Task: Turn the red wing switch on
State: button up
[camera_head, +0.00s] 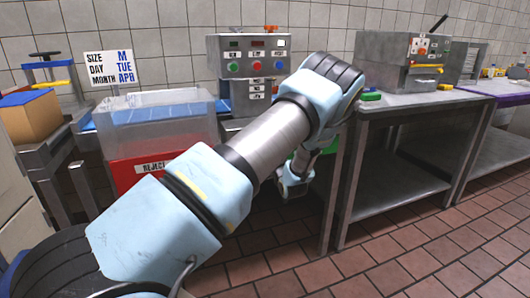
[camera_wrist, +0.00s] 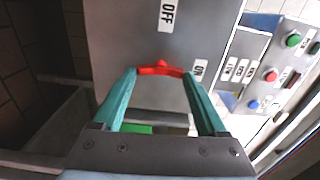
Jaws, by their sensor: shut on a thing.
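The red wing switch (camera_wrist: 160,70) is on a grey metal panel (camera_wrist: 120,40) in the wrist view. My gripper (camera_wrist: 161,73) has its two teal fingers at the two ends of the wing, shut on it. An OFF label (camera_wrist: 167,15) is above the switch in the picture, and an ON label (camera_wrist: 199,70) is to its right. A small bump on the switch's upper edge faces the OFF side. In the head view my arm hides the switch, and my gripper (camera_head: 297,183) shows only in part, low behind the arm.
A button box (camera_head: 250,68) stands behind my arm; its buttons (camera_wrist: 270,75) also show in the wrist view. A clear bin (camera_head: 155,125) over a red REJECT panel (camera_head: 130,172) is at left. A grey table (camera_head: 400,110) is at right. The tiled floor in front is clear.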

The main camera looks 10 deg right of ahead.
jog(key=shift+m, duration=0.3)
jog(key=o, duration=1.3)
jog(key=shift+s, duration=0.15)
jog(key=s+d+b, duration=0.1)
jog(key=s, duration=0.9)
jog(key=shift+s+d, duration=0.2)
jog(key=shift+s, duration=0.05)
